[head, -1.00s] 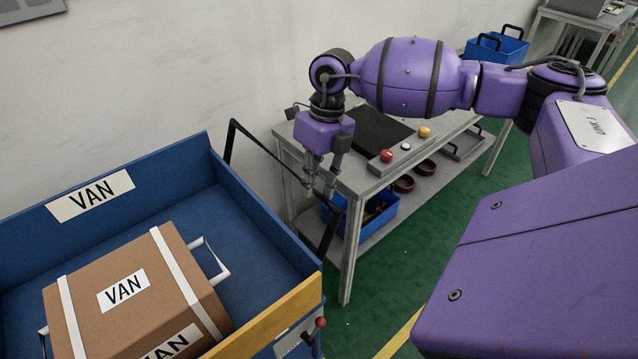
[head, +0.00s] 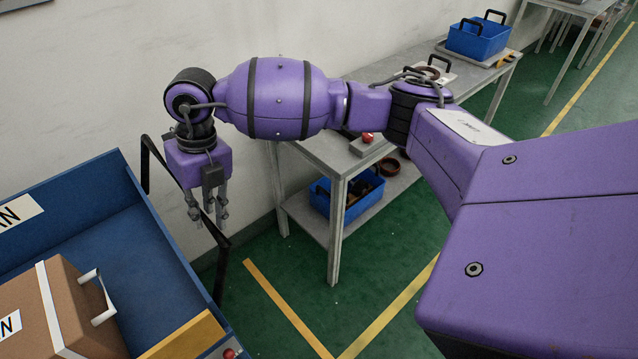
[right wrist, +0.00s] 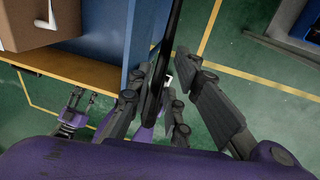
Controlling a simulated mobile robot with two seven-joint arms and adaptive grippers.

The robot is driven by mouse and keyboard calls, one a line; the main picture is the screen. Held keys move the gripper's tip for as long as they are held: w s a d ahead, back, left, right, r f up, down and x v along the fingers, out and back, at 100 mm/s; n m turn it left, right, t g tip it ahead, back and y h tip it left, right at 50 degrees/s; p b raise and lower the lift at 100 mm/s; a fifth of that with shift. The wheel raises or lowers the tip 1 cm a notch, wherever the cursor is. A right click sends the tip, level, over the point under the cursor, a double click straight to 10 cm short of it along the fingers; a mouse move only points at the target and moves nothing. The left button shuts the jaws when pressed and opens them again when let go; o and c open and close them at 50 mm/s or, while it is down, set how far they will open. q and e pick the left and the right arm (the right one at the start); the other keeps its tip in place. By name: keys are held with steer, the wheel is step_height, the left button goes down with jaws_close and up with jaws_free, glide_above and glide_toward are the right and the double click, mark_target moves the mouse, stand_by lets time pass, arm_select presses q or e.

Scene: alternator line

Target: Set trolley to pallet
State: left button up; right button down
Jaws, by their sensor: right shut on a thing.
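The trolley (head: 150,237) is a blue open-sided deck with a yellow front edge and a VAN label, at the left of the head view. A brown VAN carton (head: 80,318) with white straps and a white handle rides on it. A black bar handle (head: 222,262) rises along its right side. My right gripper (head: 208,218) points down and is shut on this bar; the right wrist view shows the bar between its fingers (right wrist: 172,95). What seems to be my left gripper (right wrist: 78,100) shows small below the trolley's yellow edge; its jaws are unclear. I make out no pallet.
A grey workbench (head: 337,215) stands along the wall, with a blue bin (head: 348,196) on its lower shelf and another blue bin (head: 478,38) on top. Yellow floor lines (head: 290,312) meet on green floor. Floor between trolley and bench is clear.

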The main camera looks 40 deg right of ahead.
arm_select(q)
steer(key=shift+s+d+r, duration=0.1)
steer(key=shift+s+d, duration=0.1)
steer(key=shift+s, duration=0.05)
arm_select(e)
steer(key=shift+s+a, duration=0.1)
steer(key=shift+a, duration=1.15)
steer(key=c, duration=1.9)
jaws_free()
steer(key=shift+o, duration=1.4)
steer(key=shift+a, duration=0.15)
arm_select(q)
steer(key=shift+a, duration=0.3)
arm_select(e)
steer(key=shift+r, duration=0.1)
